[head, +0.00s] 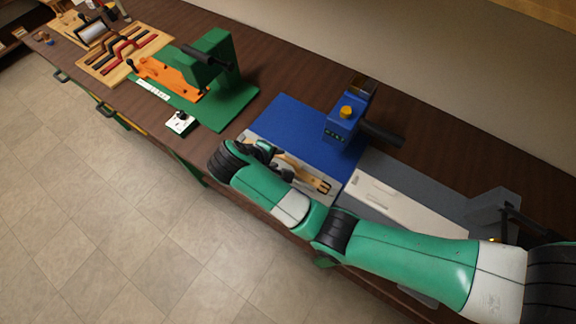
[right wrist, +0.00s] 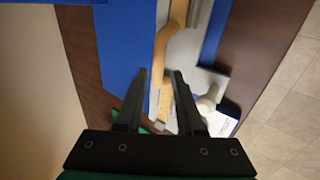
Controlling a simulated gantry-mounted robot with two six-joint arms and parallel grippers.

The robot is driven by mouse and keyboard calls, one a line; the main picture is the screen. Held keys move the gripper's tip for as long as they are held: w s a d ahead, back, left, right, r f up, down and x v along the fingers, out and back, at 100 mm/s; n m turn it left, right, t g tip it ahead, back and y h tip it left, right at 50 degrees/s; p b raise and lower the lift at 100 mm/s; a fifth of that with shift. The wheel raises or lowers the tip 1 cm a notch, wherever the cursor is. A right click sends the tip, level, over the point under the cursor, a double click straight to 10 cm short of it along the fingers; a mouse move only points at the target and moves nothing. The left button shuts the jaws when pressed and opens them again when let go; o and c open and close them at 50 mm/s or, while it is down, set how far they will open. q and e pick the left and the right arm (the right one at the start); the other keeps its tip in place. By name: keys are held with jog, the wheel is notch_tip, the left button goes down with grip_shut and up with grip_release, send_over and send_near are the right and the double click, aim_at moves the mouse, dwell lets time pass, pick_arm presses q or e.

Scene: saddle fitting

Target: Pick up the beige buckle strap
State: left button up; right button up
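The beige buckle strap (head: 318,184) lies on a pale plate beside the blue mat. Part of it is hidden behind my right arm and gripper. In the right wrist view the strap (right wrist: 170,42) runs lengthwise, with a bend near the top, and passes beyond and between the fingertips. My right gripper (head: 278,168) is over the strap's left part in the head view. Its two black fingers (right wrist: 160,75) stand apart in the right wrist view, with the strap not clamped. Whether they touch it I cannot tell. My left gripper is not in view.
A blue press (head: 345,122) stands on the blue mat (head: 285,118). A white board (head: 405,206) lies to the right on a grey mat. A green fixture (head: 215,58) stands to the left. A pale knob (right wrist: 208,100) is close beside the right fingers.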

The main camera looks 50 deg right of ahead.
aim_at(284, 158)
jog(key=shift+d+f, duration=0.35)
jog(key=shift+f, duration=0.15)
jog(key=x, duration=0.1)
jog(key=b+x, duration=0.2)
jog(key=shift+s+d+f, duration=0.3)
jog(key=shift+d+f, duration=0.25)
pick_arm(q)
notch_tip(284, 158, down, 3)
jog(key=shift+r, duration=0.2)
pick_arm(e)
jog(key=shift+w, duration=0.1)
grip_shut()
